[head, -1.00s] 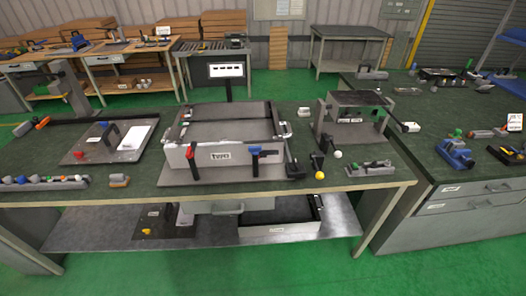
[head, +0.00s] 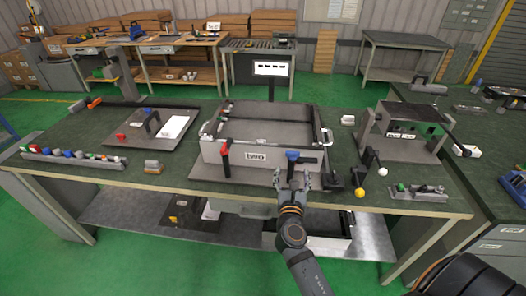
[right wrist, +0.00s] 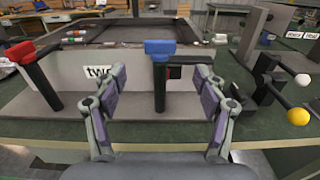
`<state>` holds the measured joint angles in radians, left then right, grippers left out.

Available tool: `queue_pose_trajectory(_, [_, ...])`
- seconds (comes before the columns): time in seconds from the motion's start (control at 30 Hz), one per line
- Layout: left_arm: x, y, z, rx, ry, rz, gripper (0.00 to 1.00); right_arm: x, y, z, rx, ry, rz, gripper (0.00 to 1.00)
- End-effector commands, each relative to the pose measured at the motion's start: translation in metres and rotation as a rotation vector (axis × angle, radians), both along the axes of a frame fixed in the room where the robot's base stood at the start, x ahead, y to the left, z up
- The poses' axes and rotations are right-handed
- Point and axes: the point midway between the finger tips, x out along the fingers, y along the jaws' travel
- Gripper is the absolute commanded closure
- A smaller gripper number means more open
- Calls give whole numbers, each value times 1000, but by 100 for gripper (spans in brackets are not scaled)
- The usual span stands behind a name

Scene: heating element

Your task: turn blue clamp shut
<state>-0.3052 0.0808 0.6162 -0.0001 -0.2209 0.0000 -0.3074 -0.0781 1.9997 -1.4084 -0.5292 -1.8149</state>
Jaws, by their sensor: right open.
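The blue clamp (head: 292,156) stands at the front right of the grey box (head: 240,157) labelled "two". It has a blue top on a black upright post, with a black arm to its right. In the right wrist view the blue clamp (right wrist: 159,48) stands between the spread fingers. My right gripper (head: 291,188) is open, just in front of and below the blue top; it also shows in the right wrist view (right wrist: 160,105). I cannot tell whether a finger touches the post. The red clamp (head: 225,148) stands at the box's front left. My left gripper is not in view.
Levers with a yellow ball (head: 360,193) and a white ball (head: 383,172) stand right of the box. A grey stand (head: 408,118) is behind them. A plate (head: 160,127) lies left. The table's front edge runs below my gripper.

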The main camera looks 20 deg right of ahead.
Motion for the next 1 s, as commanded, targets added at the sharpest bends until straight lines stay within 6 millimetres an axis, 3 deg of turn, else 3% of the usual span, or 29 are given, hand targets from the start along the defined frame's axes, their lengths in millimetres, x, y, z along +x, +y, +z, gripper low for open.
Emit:
queue_pose_trajectory(0.23, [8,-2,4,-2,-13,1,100,7,-5,9,-33,-2,-4,28])
queue_pose_trajectory(0.7, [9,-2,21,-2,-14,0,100,81,-51,8,-29,-1,-5,28])
queue_pose_trajectory(1.0, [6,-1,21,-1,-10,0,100,89,-56,7,-25,-1,-4,28])
